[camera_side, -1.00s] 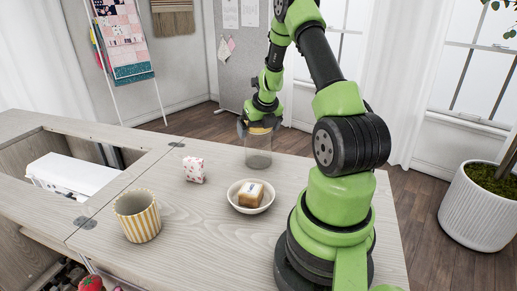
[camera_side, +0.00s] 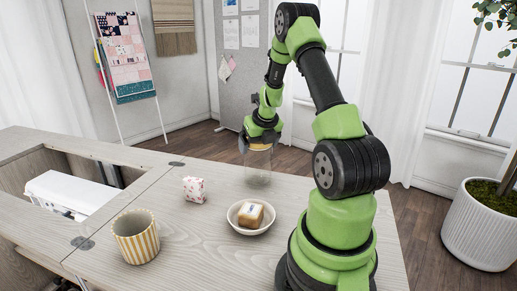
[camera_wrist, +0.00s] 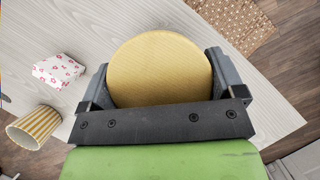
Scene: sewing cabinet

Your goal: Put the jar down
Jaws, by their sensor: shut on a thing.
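The jar (camera_side: 257,169) is clear glass with a tan round lid. In the side view it is upright at the far part of the table, under my gripper (camera_side: 261,141). My gripper is shut on the jar around its lid. In the wrist view the lid (camera_wrist: 160,70) fills the space between the two fingers. The jar's glass body is hidden there. In the side view the jar's bottom looks close to the table top; I cannot tell whether it touches.
A white bowl (camera_side: 234,221) holding a tan block (camera_side: 250,214), a small floral packet (camera_side: 194,189) and a yellow-striped cup (camera_side: 135,237) stand on the table (camera_side: 190,255). A white machine (camera_side: 70,193) sits in the left opening. Bare table surrounds the jar.

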